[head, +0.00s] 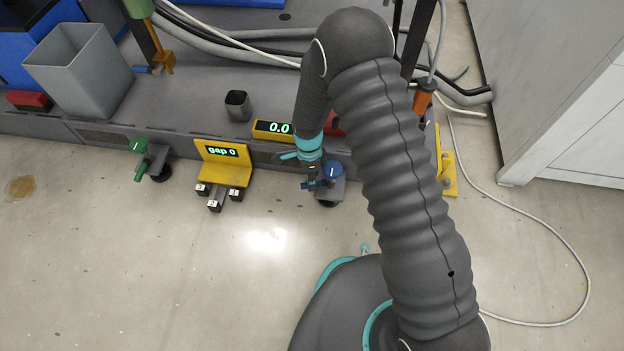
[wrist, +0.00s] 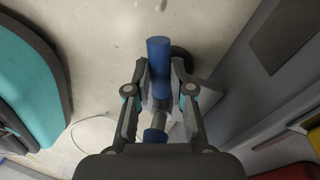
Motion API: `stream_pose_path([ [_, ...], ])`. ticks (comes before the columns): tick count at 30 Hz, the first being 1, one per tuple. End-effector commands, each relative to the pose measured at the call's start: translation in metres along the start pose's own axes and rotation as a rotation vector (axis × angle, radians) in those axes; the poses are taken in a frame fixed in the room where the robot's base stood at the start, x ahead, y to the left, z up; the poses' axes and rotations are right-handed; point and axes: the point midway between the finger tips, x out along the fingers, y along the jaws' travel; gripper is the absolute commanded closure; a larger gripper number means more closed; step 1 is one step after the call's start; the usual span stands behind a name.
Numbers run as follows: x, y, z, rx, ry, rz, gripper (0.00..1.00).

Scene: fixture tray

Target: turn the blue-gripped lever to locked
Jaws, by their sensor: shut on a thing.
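The blue-gripped lever (head: 333,170) sits on a grey bracket at the front edge of the grey fixture tray (head: 300,152), right of the middle. My gripper (head: 311,186) reaches down to it from above. In the wrist view my gripper (wrist: 160,78) has one finger on each side of the lever's blue grip (wrist: 160,56) and is shut on it. A second blue piece (wrist: 155,136) shows lower between the fingers. The arm and fingers hide part of the lever in the head view. I cannot read any locked mark.
A green-gripped lever (head: 139,147) sits to the left. A yellow "gap 0" sign (head: 222,163) with small numbered blocks (head: 214,206) stands between the levers. A yellow 0.0 display (head: 272,130), a dark cup (head: 238,105) and a grey bin (head: 78,72) are behind. The floor in front is clear.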

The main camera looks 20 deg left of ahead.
Motion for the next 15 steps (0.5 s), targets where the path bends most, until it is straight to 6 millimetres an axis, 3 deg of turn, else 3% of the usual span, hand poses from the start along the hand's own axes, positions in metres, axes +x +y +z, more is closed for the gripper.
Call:
stream_pose_path([
  [1,-0.0007,-0.0020,0.0013,0.001,-0.001,-0.006,0.73],
  [3,-0.0007,-0.0020,0.0020,0.000,-0.001,-0.006,0.56],
  [4,-0.0007,-0.0018,0.0021,-0.001,-0.001,-0.006,0.53],
  [15,-0.0049,-0.0014,0.0010,0.000,-0.002,-0.004,0.53],
])
